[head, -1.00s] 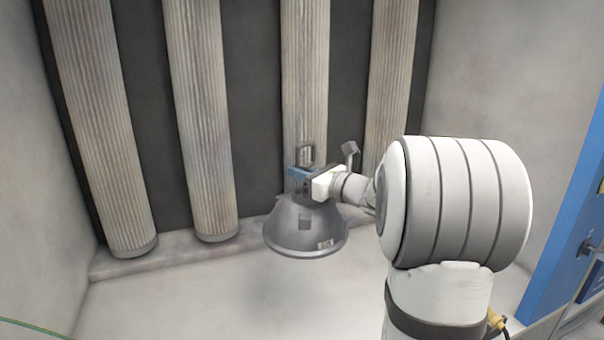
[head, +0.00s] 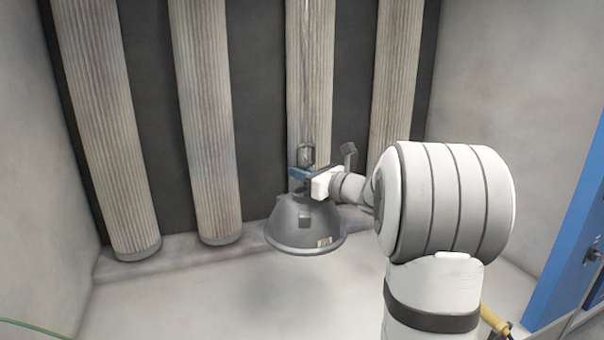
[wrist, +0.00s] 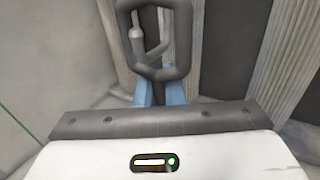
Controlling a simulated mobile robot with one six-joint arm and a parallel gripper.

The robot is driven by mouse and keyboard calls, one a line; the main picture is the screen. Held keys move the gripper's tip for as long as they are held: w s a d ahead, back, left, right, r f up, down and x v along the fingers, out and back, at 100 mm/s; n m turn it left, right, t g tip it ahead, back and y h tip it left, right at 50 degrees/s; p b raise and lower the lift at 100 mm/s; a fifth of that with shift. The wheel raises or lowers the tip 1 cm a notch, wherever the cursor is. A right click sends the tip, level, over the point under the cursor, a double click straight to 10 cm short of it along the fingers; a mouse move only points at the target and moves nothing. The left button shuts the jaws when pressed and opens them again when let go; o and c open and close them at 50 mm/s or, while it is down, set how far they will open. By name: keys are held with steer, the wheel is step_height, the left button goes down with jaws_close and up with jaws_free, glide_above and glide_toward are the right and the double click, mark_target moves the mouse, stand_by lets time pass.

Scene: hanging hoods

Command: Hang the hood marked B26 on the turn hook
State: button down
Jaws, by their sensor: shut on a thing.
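A grey bell-shaped hood (head: 290,228) hangs upright under my gripper (head: 303,178). A small pale label (head: 324,242) sits near its rim, too small to read. My gripper's blue fingers, also in the wrist view (wrist: 160,92), are shut on the hood's neck, just below its grey ring (wrist: 184,40). The turn hook (wrist: 137,42), a lighter grey rod with a curved tip, shows within the ring's opening in the wrist view. In the head view a thin rod (head: 306,110) comes down to the ring. I cannot tell whether the hook passes through the ring or lies behind it.
Tall ribbed columns (head: 205,120) stand against a dark back wall behind the hood. Below is a pale, clear floor (head: 230,300). A blue frame (head: 570,250) stands at the right, and a green cable (head: 35,328) lies at the lower left.

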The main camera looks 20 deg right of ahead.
mark_target(290, 227)
steer(key=shift+f+b, duration=1.25)
stand_by(0.4)
steer(key=c, duration=1.5)
jaws_free()
steer(key=shift+f, duration=0.1)
steer(key=shift+o, duration=0.2)
steer(key=shift+s, duration=0.15)
steer(key=b+v, duration=0.2)
steer(key=v, duration=0.5)
steer(key=shift+s+d, duration=0.25)
steer(key=s+a+f+n+g, duration=0.4)
steer(key=s+a+n+g, duration=0.15)
steer(key=a, duration=0.25)
steer(key=s+a+f+n+g, duration=0.4)
steer(key=s+a+f+n, duration=0.15)
steer(key=a+n, duration=0.2)
steer(key=s+f+n+g+h, duration=0.1)
steer(key=s+f+n+h, duration=0.1)
steer(key=s+n, duration=0.3)
steer(key=s+f+n+g+h, duration=0.1)
steer(key=s+f+n+h, duration=0.2)
steer(key=s+n, duration=0.3)
steer(key=s+d+f+n+g+h, duration=0.1)
steer(key=s+f+n+h, duration=0.1)
steer(key=s+n+h, duration=0.2)
steer(key=shift+s+f+n, duration=0.4)
steer(key=shift+s+n, duration=0.45)
steer(key=shift+n, duration=0.15)
